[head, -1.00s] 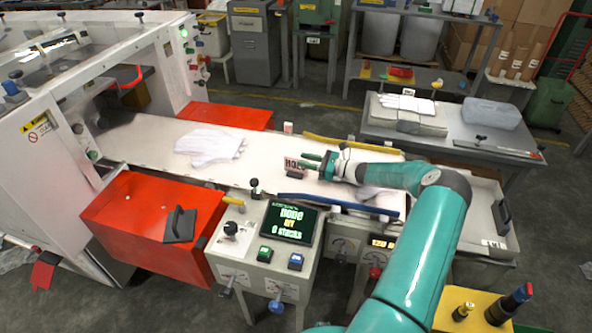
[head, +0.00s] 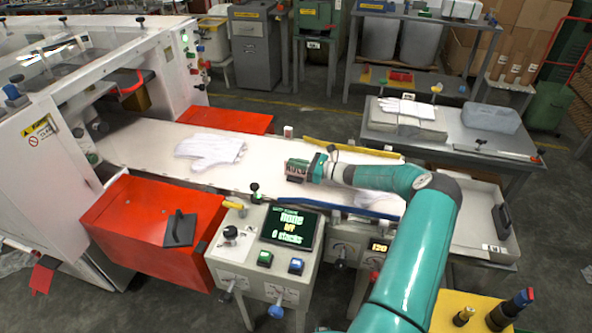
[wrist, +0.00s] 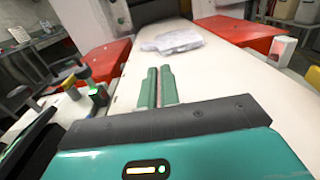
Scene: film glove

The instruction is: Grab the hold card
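In the wrist view the two green fingers (wrist: 158,87) lie close together with a narrow gap. The card is not discernible there, so I cannot tell whether the fingers hold it.
White gloves (head: 210,149) lie left on the belt. A yellow bar (head: 350,148) runs along the far edge and a blue bar (head: 338,206) along the near edge. A control console (head: 270,245) with a screen stands in front; a red box (head: 160,225) is left of it.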

